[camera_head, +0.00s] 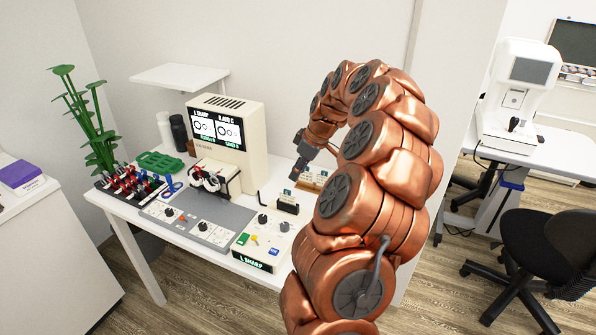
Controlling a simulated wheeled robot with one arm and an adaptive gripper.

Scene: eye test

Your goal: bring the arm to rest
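My copper-coloured arm (372,200) rises from the bottom of the picture, curls over at the top and comes down on the left. My gripper (297,176) is the small dark end of it, pointing down over the right part of the white table (185,262). It is above or beside small card-like pieces in holders (287,203). I cannot tell whether it touches them. Its fingers are too small and dark to show whether they are open or shut, and I see nothing clearly held.
A cream machine with two screens (227,140), a control box (262,243), a grey panel (200,218), a rack of coloured tools (130,188) and a plant (88,120) crowd the table. At right stand a white instrument (518,97) and a black chair (545,245).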

